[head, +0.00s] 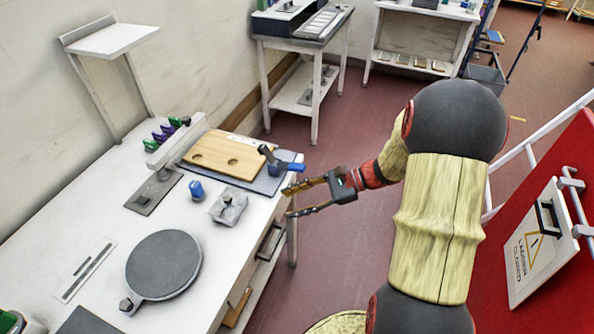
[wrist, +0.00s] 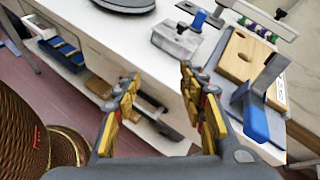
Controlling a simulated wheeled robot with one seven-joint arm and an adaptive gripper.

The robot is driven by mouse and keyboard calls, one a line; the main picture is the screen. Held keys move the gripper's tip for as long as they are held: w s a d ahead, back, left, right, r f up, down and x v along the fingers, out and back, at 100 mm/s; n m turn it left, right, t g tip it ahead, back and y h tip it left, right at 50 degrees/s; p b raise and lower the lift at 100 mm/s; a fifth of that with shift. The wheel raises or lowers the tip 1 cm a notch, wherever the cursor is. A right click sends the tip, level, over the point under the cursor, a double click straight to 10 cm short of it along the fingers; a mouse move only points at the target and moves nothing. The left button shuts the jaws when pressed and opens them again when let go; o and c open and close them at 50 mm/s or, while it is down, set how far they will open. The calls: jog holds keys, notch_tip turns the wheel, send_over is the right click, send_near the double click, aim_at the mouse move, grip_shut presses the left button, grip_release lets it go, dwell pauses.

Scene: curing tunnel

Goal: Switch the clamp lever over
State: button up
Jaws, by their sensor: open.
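The clamp lever (head: 291,167) has a blue grip and sits on a dark clamp at the right end of the grey plate (head: 263,185), by the table's edge. In the wrist view the blue clamp lever (wrist: 256,121) is at the right, with a dark grey arm (wrist: 269,75) rising beside it. A wooden board (head: 224,156) lies on the plate beside the clamp. My gripper (head: 289,202) is open and empty, just off the table's edge, near the lever but apart from it. In the wrist view my gripper (wrist: 160,80) has its fingers spread, left of the lever.
A grey block (head: 228,207) and a small blue item (head: 196,190) stand on the white table (head: 85,215). A round dark plate (head: 163,265) lies nearer. Shelves with items are under the table. A red panel with a sign (head: 534,245) stands at the right.

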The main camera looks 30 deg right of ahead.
jog(key=w+d+f+m+t, duration=0.3)
jog(key=d+f+m+t, duration=0.15)
jog(key=d, duration=0.25)
jog(key=m+t, duration=0.4)
send_near(297, 165)
jog(key=x, duration=0.3)
jog(key=shift+h, duration=0.3)
jog(key=b+x, duration=0.3)
jog(key=x, duration=0.4)
jog(key=shift+s+a+f, duration=0.1)
jog(key=shift+a+f, duration=0.05)
jog(key=shift+f, duration=0.05)
jog(key=c, duration=0.4)
grip_shut()
